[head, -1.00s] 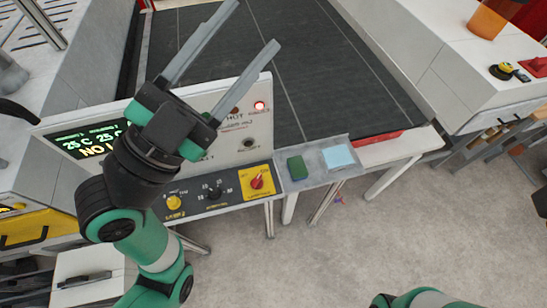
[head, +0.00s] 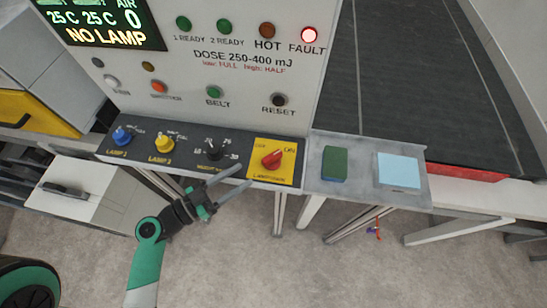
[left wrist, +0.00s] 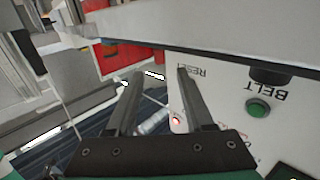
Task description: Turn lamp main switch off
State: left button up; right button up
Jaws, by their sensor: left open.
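The lamp main switch (head: 272,159) is a red rotary knob on a yellow plate at the right end of the dark switch strip. Its handle slants up to the right, toward the ON mark. My left gripper (head: 245,175) is open and empty; in the head view its fingertips appear just left of and below the yellow plate. I cannot tell how far they are from it in depth. The left wrist view shows the two spread fingers (left wrist: 160,74) with nothing between them; the red knob is not visible there. My right gripper is out of view.
The strip also holds a blue knob (head: 122,137), a yellow knob (head: 164,143) and a black knob (head: 214,150). Above is a panel with buttons, a lit red FAULT light (head: 309,35) and a NO LAMP display (head: 103,22). A grey tray (head: 359,187) adjoins on the right.

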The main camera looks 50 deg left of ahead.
aim_at(281, 151)
pick_arm(q)
jog(key=w, duration=0.1)
jog(key=w+b, duration=0.1)
jog(key=shift+w+d+f, duration=0.1)
jog(key=shift+w+d, duration=0.2)
jog(key=w, duration=0.2)
jog(key=w+p, duration=0.1)
jog(key=w, duration=0.1)
jog(key=w+p, duration=0.1)
jog(key=w, duration=0.2)
jog(key=shift+d+r, duration=0.25)
jog(key=shift+r, duration=0.05)
jog(key=shift+w+f, duration=0.15)
jog(key=shift+w, duration=0.55)
grip_shut()
